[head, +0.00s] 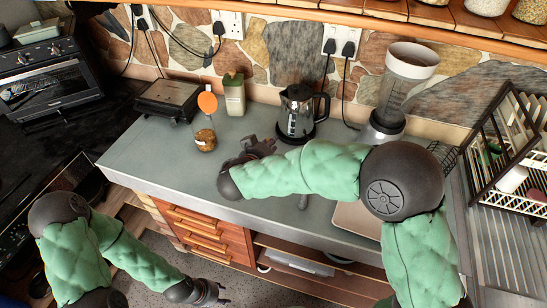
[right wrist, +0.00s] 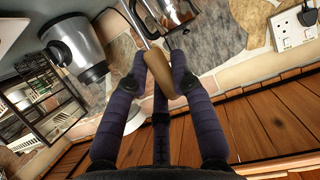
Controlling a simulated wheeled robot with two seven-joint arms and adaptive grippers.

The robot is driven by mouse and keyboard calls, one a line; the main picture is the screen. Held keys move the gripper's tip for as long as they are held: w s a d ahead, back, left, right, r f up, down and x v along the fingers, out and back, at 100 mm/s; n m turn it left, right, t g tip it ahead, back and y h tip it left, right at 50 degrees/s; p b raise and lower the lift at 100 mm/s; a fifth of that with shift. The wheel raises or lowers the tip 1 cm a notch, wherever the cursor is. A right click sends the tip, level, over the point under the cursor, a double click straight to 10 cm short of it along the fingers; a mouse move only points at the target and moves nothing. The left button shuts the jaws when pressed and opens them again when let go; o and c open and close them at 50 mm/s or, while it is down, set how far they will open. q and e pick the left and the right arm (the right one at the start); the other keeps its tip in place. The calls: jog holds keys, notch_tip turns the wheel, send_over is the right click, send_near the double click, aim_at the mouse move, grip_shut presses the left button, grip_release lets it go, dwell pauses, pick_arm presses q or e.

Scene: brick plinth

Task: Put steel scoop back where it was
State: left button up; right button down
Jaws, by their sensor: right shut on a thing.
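My right gripper (right wrist: 162,78) is shut on a tan handle, which appears to be the handle of the steel scoop (right wrist: 158,68). A thin steel shaft runs up from it past the top edge of the right wrist view, so its far end is out of sight. In the head view my right gripper (head: 262,147) hangs over the counter, left of the kettle, and the held scoop cannot be made out. My left gripper (head: 213,292) is low at the front, over the floor and away from the counter; its jaw gap is unclear.
A dish rack (head: 505,165) stands at right. The counter's left front is clear.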

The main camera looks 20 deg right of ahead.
jog(key=w+d+f+b, duration=0.2)
jog(key=w+f+b, duration=0.1)
jog(key=f, duration=0.6)
jog(key=shift+w, duration=0.8)
jog(key=shift+d, duration=0.1)
jog(key=shift+f, duration=0.1)
jog(key=c, duration=1.1)
grip_release()
jog(key=shift+f, duration=0.1)
jog(key=shift+o, duration=0.2)
